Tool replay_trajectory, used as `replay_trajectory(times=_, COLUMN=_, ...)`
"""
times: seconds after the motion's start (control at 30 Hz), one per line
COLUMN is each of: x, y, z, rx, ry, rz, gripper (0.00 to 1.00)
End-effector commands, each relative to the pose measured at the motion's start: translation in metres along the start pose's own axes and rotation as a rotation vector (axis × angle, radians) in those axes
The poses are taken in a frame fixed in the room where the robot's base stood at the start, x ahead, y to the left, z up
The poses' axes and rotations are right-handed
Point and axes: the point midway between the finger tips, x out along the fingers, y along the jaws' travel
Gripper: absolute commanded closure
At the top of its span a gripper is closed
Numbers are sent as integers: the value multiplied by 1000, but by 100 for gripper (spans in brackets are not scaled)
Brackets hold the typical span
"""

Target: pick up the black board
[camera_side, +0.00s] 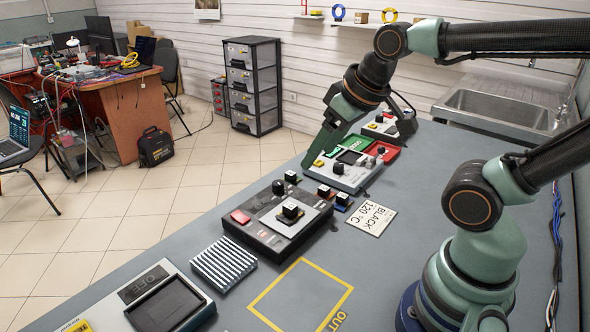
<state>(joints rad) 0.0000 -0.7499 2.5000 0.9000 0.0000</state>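Several small boards with dark blocks on top stand along the bench, and I cannot tell for certain which is the black board. One dark board (290,213) sits on the light plate of a black device (257,236) with a red button. Another small dark piece (278,189) is at that device's far edge. My gripper (309,163) points down at the far end of the bench, beside the left edge of a grey device with a screen (351,157). It is apart from the black device. Its fingers overlap from this side, so their opening is hidden.
A red-based piece (324,193) and a blue-based piece (342,201) stand between the devices. A white card reading "BLACK 120 °C" (371,218) lies flat. Nearer are a striped block (224,263), an "OFF" device (150,293) and an empty yellow "OUT" outline (320,266).

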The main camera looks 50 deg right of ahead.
Motion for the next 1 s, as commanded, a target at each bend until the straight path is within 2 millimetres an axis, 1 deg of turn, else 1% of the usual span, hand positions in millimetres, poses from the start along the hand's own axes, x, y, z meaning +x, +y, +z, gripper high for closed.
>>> replay_trajectory(times=0.23, x=0, y=0, z=-1, rx=12, ry=-4, rz=0, gripper=28)
replay_trajectory(times=0.37, x=4, y=2, z=-7, rx=121, ry=-42, rz=6, gripper=28)
replay_trajectory(times=0.47, x=12, y=5, z=-17, rx=294, ry=-99, rz=21, gripper=28)
replay_trajectory(times=0.67, x=39, y=13, z=-39, rx=727, ry=-226, rz=97, gripper=28)
replay_trajectory(times=0.8, x=64, y=20, z=-51, rx=1026, ry=-300, rz=182, gripper=28)
replay_trajectory(times=0.9, x=84, y=24, z=-57, rx=1218, ry=-340, rz=250, gripper=28)
replay_trajectory(times=1.0, x=100, y=28, z=-59, rx=1370, ry=-366, rz=312, gripper=28)
